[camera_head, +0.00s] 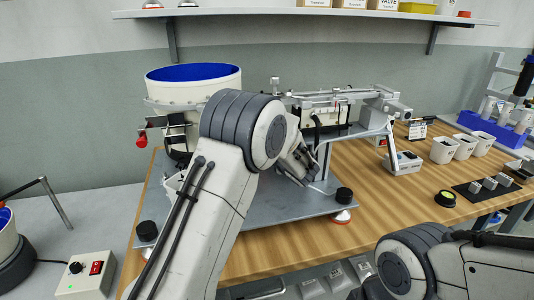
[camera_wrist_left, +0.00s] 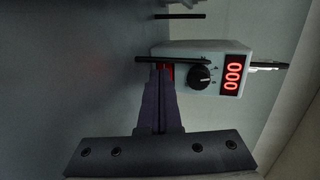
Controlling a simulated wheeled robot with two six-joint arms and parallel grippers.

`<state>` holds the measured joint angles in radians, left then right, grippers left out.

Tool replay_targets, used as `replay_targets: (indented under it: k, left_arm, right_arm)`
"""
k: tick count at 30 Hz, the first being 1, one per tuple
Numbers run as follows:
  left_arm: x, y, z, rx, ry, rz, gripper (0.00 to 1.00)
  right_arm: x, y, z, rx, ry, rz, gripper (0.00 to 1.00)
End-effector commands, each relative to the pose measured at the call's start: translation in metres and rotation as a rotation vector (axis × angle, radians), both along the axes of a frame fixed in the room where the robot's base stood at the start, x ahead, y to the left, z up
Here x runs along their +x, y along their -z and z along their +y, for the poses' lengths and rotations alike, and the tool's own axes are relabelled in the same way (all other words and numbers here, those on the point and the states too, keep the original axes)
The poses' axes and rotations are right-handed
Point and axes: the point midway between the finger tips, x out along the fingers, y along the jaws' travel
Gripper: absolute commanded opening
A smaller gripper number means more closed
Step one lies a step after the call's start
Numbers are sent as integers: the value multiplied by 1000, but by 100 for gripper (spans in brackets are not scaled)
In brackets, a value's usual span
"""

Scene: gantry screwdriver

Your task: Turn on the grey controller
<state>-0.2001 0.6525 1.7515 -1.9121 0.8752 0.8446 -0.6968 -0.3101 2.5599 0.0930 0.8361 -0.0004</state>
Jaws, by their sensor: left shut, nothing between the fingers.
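The grey controller (camera_wrist_left: 205,62) shows in the left wrist view as a pale box with a dark knob (camera_wrist_left: 200,77) and a lit red display (camera_wrist_left: 232,75) reading 000. A small red part, seemingly its switch, is mostly hidden behind my left fingertips. My left gripper (camera_wrist_left: 163,75) is shut and empty, its tips at or right in front of that red part; I cannot tell if they touch. In the head view my left arm hides its own fingers. My right arm is at the lower right, its gripper out of view.
A white bowl feeder (camera_head: 195,85) with a blue inside stands on a grey plate (camera_head: 285,205) on the wooden table. A pale box with a knob and red switch (camera_head: 88,272) is at lower left.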

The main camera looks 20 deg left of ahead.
Motion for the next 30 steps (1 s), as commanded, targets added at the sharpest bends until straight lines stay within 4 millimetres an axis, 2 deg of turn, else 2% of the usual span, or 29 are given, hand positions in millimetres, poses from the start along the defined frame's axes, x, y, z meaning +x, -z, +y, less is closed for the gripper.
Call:
replay_targets:
  k: [13,17,22,24,30]
  left_arm:
    - [1,0,-6,-1,-1,0,0]
    - [-3,2,-11,0,3,-1,0]
    - [-22,6,-27,-2,6,-4,0]
    - [-37,-6,-32,-1,5,-2,0]
    - [-74,-20,-60,-2,16,-1,0]
  right_arm:
    - [0,3,0,0,0,0,57]
    - [0,11,0,0,0,0,57]
    - [0,34,0,0,0,0,57]
    - [-1,28,0,-1,0,2,57]
    - [0,27,0,0,0,0,57]
